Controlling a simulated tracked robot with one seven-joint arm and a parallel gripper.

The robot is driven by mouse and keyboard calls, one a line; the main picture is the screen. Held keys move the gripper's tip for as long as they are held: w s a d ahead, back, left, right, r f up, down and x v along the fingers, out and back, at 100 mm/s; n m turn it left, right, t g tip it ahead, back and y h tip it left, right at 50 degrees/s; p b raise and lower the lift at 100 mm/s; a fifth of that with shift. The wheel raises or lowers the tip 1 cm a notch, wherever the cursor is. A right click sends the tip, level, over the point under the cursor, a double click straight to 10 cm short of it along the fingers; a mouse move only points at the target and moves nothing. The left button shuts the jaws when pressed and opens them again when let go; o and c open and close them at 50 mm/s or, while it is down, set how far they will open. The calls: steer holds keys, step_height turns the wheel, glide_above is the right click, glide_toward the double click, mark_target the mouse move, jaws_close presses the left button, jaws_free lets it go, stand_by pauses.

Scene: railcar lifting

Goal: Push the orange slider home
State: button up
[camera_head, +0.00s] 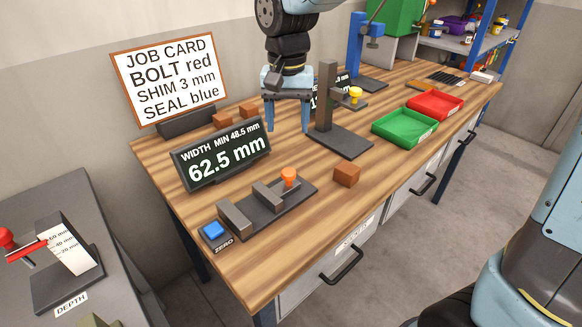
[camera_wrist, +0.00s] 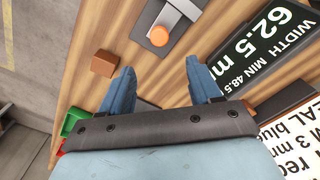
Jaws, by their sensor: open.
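The orange slider knob (camera_head: 289,177) stands on a dark sliding jaw of the width gauge (camera_head: 292,203), which lies on the wooden bench. A gap separates the sliding jaw from the fixed jaw (camera_head: 235,217) to its left. The knob also shows in the wrist view (camera_wrist: 159,36), ahead of the fingertips. My gripper (camera_head: 289,130) is open and empty, above the bench and behind the gauge in the head view. It touches nothing that I can see. The width display (camera_head: 222,158) reads 62.5 mm, with MIN 48.5 mm above it.
A blue ZERO button (camera_head: 213,231) sits at the gauge's left end. A brown block (camera_head: 346,174) lies to the gauge's right. A dark stand with a yellow knob (camera_head: 355,92) rises right of my gripper. Green (camera_head: 405,127) and red (camera_head: 435,104) trays lie farther right.

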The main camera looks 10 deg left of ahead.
mark_target(289, 171)
step_height(289, 171, down, 13)
steer(key=shift+r, duration=0.1)
stand_by(0.4)
steer(key=shift+c, duration=0.3)
jaws_close()
stand_by(0.3)
